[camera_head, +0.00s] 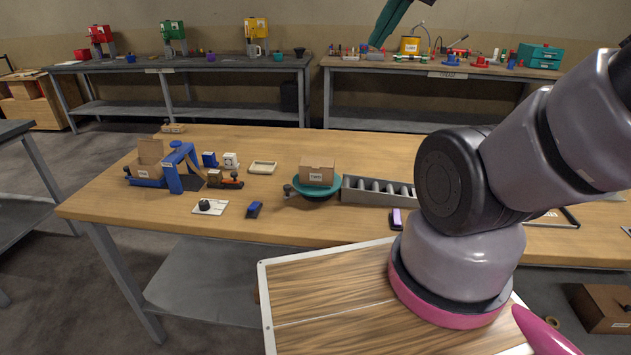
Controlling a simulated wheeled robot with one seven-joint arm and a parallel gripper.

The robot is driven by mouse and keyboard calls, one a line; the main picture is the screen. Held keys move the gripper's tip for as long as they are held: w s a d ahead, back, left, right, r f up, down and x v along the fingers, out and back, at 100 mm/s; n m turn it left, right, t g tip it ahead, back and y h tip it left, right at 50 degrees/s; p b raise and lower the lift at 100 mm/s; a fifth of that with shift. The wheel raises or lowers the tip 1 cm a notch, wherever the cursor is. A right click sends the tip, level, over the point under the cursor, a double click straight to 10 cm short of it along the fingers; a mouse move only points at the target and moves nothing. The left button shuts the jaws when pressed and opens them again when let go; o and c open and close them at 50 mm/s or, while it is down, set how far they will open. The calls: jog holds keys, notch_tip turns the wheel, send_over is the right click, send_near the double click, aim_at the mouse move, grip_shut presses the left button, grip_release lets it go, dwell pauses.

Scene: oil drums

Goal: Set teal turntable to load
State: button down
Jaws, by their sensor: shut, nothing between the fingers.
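The teal turntable (322,193) stands on the near wooden table, right of its middle-left clutter. A brown cardboard box (317,172) with a white label sits on it. A dark knob or lever (289,190) sticks out at its left side. Any load marking on the turntable is too small to read.
A grey slotted rack (378,190) stands close right of the turntable. A blue press-like frame (180,168), a white plate with a black knob (210,207) and a small blue block (254,209) lie to the left. My arm hides the table's right part.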

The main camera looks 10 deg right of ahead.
jog(key=c, duration=0.9)
grip_release()
jog(key=shift+w, duration=0.1)
jog(key=shift+o, duration=1.2)
jog(key=w+a+f+g, duration=0.2)
jog(key=w+a+f, duration=0.1)
jog(key=w, duration=0.4)
jog(key=shift+f+y, duration=0.3)
jog(key=shift+f, duration=0.05)
jog(key=n+g+h, duration=0.2)
jog(key=g+h, duration=0.1)
jog(key=g, duration=0.2)
send_over(287, 186)
notch_tip(287, 186, down, 24)
notch_tip(287, 186, down, 11)
jog(key=shift+w+f, duration=0.1)
jog(key=shift+f, duration=0.05)
grip_shut()
